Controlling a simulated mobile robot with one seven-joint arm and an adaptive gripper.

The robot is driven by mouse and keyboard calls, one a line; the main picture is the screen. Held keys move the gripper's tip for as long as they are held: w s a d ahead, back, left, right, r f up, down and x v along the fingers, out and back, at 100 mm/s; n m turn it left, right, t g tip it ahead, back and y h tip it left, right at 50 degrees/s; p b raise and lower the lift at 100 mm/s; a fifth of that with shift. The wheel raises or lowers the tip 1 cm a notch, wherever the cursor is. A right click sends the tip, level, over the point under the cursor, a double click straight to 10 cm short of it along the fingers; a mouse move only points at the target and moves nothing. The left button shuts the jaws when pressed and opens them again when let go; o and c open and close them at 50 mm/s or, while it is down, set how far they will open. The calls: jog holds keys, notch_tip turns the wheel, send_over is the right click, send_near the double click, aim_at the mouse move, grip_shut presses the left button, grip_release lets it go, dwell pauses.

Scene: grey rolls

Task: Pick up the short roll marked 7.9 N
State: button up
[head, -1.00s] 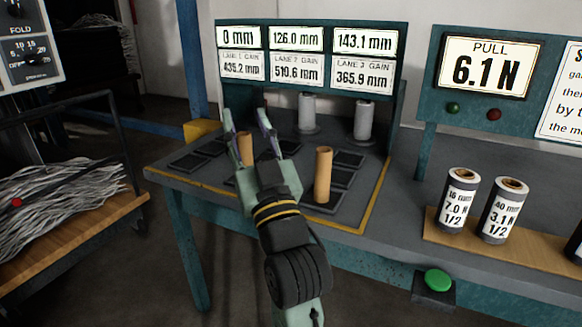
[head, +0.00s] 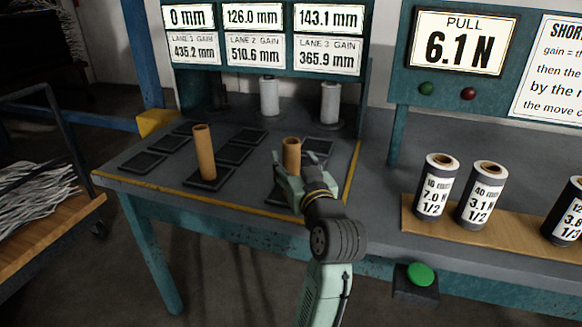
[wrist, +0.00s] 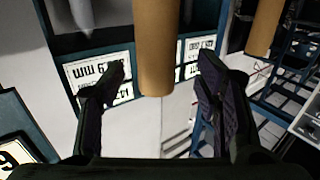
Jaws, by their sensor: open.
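Two short dark rolls with white labels stand on the wooden board at the right in the head view. The left one (head: 436,187) reads about 7.0 or 7.9 N; the last digit is too small to be sure. The one beside it (head: 480,196) reads 3.1 N. A third (head: 566,213) is partly cut off at the right edge. My gripper (head: 290,168) is away to their left, at a plain brown tube (head: 291,150). In the wrist view my gripper (wrist: 157,75) is open, with the brown tube (wrist: 155,45) showing between its fingers; contact cannot be told.
Another brown tube (head: 204,155) stands on a dark pad to the left. Two grey rolls (head: 269,98) stand at the back, under the readout panel (head: 265,37). The wooden board (head: 520,228) has bare room between rolls. A green button (head: 420,275) sits at the bench front.

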aim_at(292, 142)
jog(key=p+x, duration=0.1)
jog(key=x, duration=0.3)
jog(key=shift+w+d, duration=0.1)
jog(key=shift+d, duration=0.05)
jog(key=shift+c, duration=0.5)
jog(key=c, duration=1.2)
jog(key=shift+o, duration=0.2)
jog(key=shift+r, duration=0.2)
jog(key=shift+r, duration=0.2)
notch_tip(292, 142, up, 3)
jog(key=shift+f+b, duration=0.1)
jog(key=shift+b, duration=0.25)
jog(key=s+b, duration=0.7)
jog(key=s, duration=0.4)
jog(key=shift+s, duration=0.15)
